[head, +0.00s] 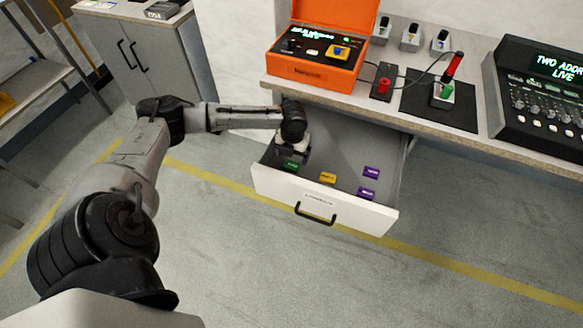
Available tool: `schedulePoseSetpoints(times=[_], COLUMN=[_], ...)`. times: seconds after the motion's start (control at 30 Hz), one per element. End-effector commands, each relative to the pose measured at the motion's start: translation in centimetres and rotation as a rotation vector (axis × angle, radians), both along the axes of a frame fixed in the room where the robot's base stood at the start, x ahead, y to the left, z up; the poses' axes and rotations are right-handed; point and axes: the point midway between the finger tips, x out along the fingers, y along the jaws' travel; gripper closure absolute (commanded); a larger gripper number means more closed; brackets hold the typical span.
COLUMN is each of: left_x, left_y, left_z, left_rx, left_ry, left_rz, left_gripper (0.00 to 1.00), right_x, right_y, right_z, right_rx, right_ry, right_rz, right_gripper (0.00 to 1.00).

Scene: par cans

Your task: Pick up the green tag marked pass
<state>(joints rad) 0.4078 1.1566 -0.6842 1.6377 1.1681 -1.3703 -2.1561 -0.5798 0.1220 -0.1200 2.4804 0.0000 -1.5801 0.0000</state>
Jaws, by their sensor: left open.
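The green tag (291,165) lies in the open drawer (325,204), at its left end near the front panel. Its lettering is too small to read. My left gripper (292,157) reaches down into the drawer directly over the green tag, with its fingers partly hidden below the wrist. It is open, and I cannot tell whether it touches the tag. A yellow tag (328,177) lies to the right, and two purple tags (371,171) lie further right in the same drawer. My right gripper is not in view.
The bench top above the drawer holds an orange case (318,68), a small box with a red knob (383,86), a black mat (432,108) and a mixing console (541,95). A grey cabinet (150,60) stands at left. The floor in front is clear.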

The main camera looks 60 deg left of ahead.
Motion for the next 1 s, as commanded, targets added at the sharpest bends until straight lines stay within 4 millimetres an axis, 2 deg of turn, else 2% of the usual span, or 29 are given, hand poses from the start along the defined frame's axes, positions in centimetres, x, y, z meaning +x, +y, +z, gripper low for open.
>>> schedulePoseSetpoints(times=[0.27, 0.4, 0.67, 1.0], left_x=[-0.2, -0.2, -0.1, -0.2], left_y=[0.1, 0.1, 0.1, 0.1], left_z=[-3.5, -4.9, -4.9, -4.9], left_rx=[0.000, 0.000, 0.001, 0.001], left_ry=[0.002, 0.001, 0.001, 0.001], left_rz=[-0.001, 0.000, -0.001, -0.001], left_gripper=[0.15, 0.15, 0.15, 0.47], right_x=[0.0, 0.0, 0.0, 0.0], right_y=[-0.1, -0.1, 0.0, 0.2], right_z=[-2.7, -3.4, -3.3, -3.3], right_rx=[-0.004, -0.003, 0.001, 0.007], right_ry=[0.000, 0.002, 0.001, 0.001], right_rz=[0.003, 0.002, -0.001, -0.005], right_gripper=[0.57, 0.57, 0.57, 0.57])
